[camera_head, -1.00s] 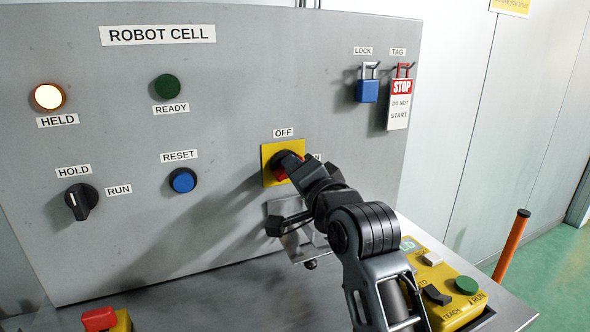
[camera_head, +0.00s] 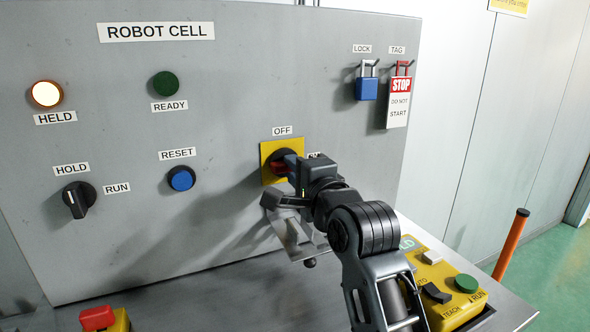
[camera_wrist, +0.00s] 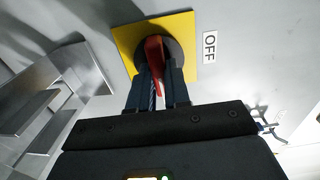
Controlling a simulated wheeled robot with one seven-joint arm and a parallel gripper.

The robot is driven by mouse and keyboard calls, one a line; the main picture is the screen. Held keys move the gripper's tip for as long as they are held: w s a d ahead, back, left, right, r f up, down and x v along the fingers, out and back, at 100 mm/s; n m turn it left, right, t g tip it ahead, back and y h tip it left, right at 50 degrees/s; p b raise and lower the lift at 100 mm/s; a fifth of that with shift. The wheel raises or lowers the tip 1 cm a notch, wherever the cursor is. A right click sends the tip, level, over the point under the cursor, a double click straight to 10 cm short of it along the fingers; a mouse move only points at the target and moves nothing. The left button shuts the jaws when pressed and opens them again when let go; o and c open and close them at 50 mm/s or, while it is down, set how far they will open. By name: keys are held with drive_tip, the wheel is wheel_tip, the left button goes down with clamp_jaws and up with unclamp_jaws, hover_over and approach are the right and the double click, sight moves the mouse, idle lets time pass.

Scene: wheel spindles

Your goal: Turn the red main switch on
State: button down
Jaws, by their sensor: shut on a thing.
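The red main switch (camera_head: 279,167) sits on a yellow plate (camera_head: 268,150) on the grey panel, with an OFF label (camera_head: 282,131) above it. In the wrist view the red handle (camera_wrist: 154,52) stands out from a dark round base, between my two fingers. My gripper (camera_wrist: 159,82) is shut on the handle. In the head view my gripper (camera_head: 291,166) reaches the switch from the right and covers part of it and of the label at its right. The handle's exact angle is hard to tell.
A blue padlock (camera_head: 367,88) and a STOP tag (camera_head: 399,100) hang at upper right. A grey bracket (camera_head: 297,238) is below the switch. A yellow control box (camera_head: 455,305) stands right of my arm. The HELD lamp (camera_head: 47,94) is lit; the READY lamp (camera_head: 166,85) is dark.

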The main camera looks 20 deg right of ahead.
idle(0.3)
drive_tip(key=c, duration=1.1)
unclamp_jaws()
drive_tip(key=shift+s+b, duration=0.7)
drive_tip(key=shift+s, duration=3.2)
